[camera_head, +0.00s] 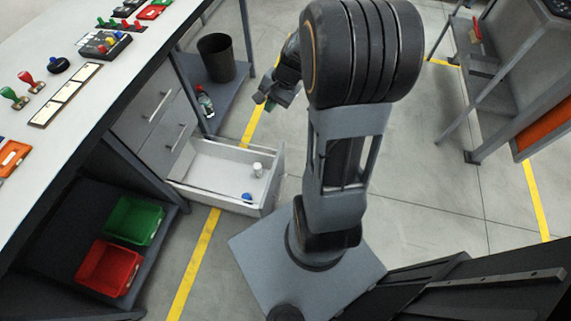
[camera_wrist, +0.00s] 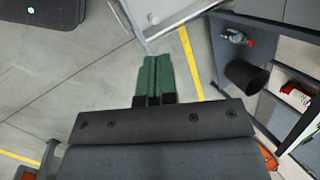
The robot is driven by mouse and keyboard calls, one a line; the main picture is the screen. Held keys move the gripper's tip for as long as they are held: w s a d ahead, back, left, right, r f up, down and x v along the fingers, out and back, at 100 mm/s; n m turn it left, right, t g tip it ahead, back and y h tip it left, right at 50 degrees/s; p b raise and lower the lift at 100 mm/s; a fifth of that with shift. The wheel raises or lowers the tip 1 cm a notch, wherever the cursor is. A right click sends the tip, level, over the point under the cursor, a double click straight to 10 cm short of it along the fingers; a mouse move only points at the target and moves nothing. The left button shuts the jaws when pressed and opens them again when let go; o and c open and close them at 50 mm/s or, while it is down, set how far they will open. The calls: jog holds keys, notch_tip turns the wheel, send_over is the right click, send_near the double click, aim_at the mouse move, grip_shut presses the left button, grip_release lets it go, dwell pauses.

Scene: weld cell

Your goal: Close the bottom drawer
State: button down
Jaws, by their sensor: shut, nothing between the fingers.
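The bottom drawer (camera_head: 213,174) is pulled far out of the grey cabinet under the workbench, low over the floor in the head view. A small white item (camera_head: 258,169) and a small blue item (camera_head: 247,197) lie inside it. My gripper (camera_head: 262,99) is above and beyond the drawer's outer end, apart from it. In the wrist view its green fingers (camera_wrist: 153,78) are together with nothing between them.
Two drawers above, one with a handle (camera_head: 176,137), are shut. Green (camera_head: 135,221) and red (camera_head: 108,268) crates sit under the bench. Open floor lies right of my arm.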

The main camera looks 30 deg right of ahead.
jog(key=d+f+m+t+y+b, duration=0.15)
jog(key=d+f+m+b, duration=0.4)
jog(key=f, duration=0.75)
jog(key=d+f+m+t+b, duration=0.2)
jog(key=d+f+m+b, duration=0.3)
jog(key=f, duration=0.9)
jog(key=d+f+m+t+y+b, duration=0.1)
jog(key=d+f+m+b, duration=0.5)
jog(key=f, duration=0.7)
jog(key=w+r+b+x, duration=0.1)
jog(key=w+b+x, duration=0.1)
jog(key=x, duration=1.1)
jog(key=shift+d+r+n+b, duration=0.2)
jog(key=shift+n+b, duration=0.1)
jog(key=shift+n, duration=0.05)
